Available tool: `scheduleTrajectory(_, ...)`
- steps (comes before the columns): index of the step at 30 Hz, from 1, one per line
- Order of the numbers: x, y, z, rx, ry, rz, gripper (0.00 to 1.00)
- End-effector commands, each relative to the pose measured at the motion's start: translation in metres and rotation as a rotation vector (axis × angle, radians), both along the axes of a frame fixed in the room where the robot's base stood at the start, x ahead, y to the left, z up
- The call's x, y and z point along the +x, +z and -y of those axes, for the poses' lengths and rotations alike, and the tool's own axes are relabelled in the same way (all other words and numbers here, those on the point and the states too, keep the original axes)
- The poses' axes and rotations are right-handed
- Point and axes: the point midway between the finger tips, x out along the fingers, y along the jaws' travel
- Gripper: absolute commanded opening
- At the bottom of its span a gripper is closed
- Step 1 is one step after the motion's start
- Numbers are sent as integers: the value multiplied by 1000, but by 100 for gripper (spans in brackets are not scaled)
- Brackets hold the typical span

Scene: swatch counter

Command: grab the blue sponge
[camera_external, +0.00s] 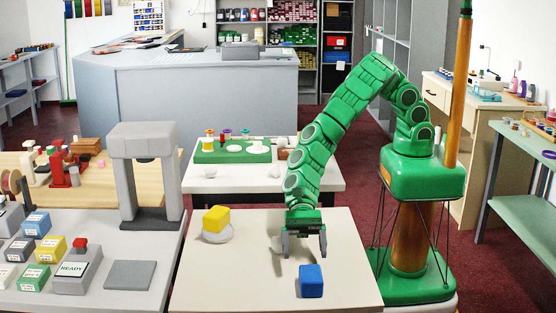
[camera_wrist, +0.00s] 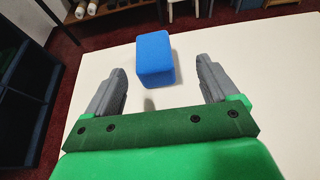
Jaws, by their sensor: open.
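The blue sponge (camera_external: 311,281) is a small block on the pale tabletop (camera_external: 345,265), near its front edge in the external view. It also shows in the wrist view (camera_wrist: 154,58), ahead of my fingers and between their lines. My gripper (camera_external: 305,254) hangs above the table, just behind the sponge and a little to its left in the external view. In the wrist view my gripper (camera_wrist: 160,80) has its two grey fingers wide apart with nothing between them. The sponge is apart from both fingers.
A grey counter with a READY box (camera_external: 73,271) stands to the left. The tabletop around the sponge is clear.

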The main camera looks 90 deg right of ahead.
Motion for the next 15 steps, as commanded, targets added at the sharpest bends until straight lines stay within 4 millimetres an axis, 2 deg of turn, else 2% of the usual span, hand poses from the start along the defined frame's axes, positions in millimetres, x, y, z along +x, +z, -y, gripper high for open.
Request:
scheduleTrajectory(3,-6,-2,-5,5,18,2,87)
scheduleTrajectory(15,-6,-9,-25,5,17,4,87)
